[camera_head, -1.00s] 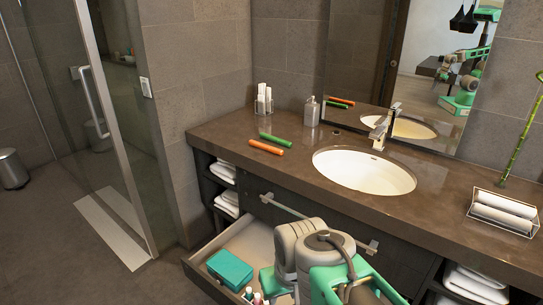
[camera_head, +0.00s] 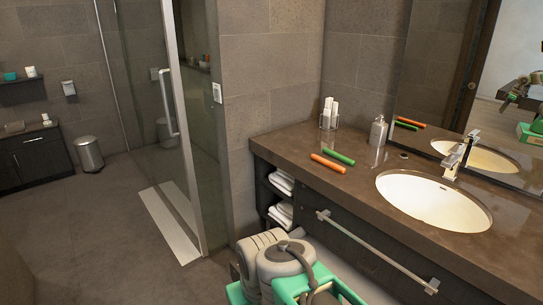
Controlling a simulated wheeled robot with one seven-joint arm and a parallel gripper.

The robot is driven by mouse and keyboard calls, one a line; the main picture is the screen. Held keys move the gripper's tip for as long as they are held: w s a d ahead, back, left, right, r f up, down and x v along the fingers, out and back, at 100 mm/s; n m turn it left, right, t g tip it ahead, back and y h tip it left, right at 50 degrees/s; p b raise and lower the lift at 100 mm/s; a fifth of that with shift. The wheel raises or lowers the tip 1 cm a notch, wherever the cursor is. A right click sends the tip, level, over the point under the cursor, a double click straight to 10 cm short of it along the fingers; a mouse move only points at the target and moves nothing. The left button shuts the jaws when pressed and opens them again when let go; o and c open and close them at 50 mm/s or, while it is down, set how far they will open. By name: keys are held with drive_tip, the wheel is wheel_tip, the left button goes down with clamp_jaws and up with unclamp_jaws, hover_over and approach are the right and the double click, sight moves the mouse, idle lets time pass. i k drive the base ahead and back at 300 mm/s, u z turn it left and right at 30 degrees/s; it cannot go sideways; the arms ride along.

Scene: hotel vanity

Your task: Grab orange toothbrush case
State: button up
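The orange toothbrush case (camera_head: 328,163) is a slim tube lying on the brown vanity counter (camera_head: 300,145), near its front left part. A similar green case (camera_head: 339,156) lies close behind it, roughly parallel. Both lie left of the sink, and nothing covers the orange one. My arm shows only as grey and green links at the bottom middle, below and in front of the counter. My gripper is not visible, so its state and its distance from the case do not show.
A soap dispenser (camera_head: 378,131) and a holder with white items (camera_head: 329,115) stand behind the cases. The sink (camera_head: 433,200) is to the right. A drawer handle bar (camera_head: 376,251) juts out in front. Open floor (camera_head: 110,225) lies at left, beside the glass shower door (camera_head: 190,120).

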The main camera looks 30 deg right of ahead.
sight(336, 167)
drive_tip(key=u, duration=0.45)
drive_tip(key=i, duration=2.85)
drive_tip(key=z, duration=1.6)
drive_tip(key=i, duration=0.8)
drive_tip(key=z, duration=0.8)
